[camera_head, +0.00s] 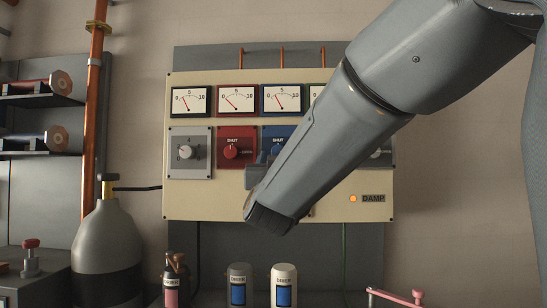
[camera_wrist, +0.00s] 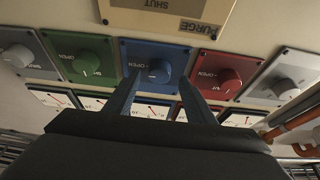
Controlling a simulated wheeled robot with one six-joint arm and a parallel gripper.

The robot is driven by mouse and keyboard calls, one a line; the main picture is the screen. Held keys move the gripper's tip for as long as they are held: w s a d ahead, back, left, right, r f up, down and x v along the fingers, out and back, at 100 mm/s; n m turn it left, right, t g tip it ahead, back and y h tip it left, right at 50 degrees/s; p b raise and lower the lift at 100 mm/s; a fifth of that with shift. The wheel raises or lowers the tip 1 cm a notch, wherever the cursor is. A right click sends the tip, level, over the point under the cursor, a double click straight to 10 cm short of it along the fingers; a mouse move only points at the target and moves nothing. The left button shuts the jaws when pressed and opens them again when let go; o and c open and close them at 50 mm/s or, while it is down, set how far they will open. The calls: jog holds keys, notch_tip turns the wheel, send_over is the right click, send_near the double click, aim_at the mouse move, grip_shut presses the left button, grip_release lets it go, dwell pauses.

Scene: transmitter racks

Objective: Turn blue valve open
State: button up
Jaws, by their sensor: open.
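The blue valve (camera_wrist: 155,66) is a round knob on a blue plate, in the middle of the wrist view, which looks at the panel upside down. In the head view only part of its blue plate (camera_head: 276,133) shows; my arm hides the knob. My gripper (camera_wrist: 160,82) is open, with one finger on each side of the blue knob's lower part in the wrist view. I cannot tell whether the fingers touch it. In the head view a small part of my gripper (camera_head: 262,165) shows in front of the panel.
The red valve (camera_head: 231,151) and grey valve (camera_head: 186,152) are left of the blue plate. A green valve (camera_wrist: 88,62) is on its other side. Gauges (camera_head: 237,99) sit above the valves. Drier canisters (camera_head: 239,286) stand below.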

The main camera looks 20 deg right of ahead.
jog(key=v, duration=0.4)
jog(key=shift+s+a+f, duration=0.1)
jog(key=shift+s+a, duration=0.05)
jog(key=shift+s, duration=0.15)
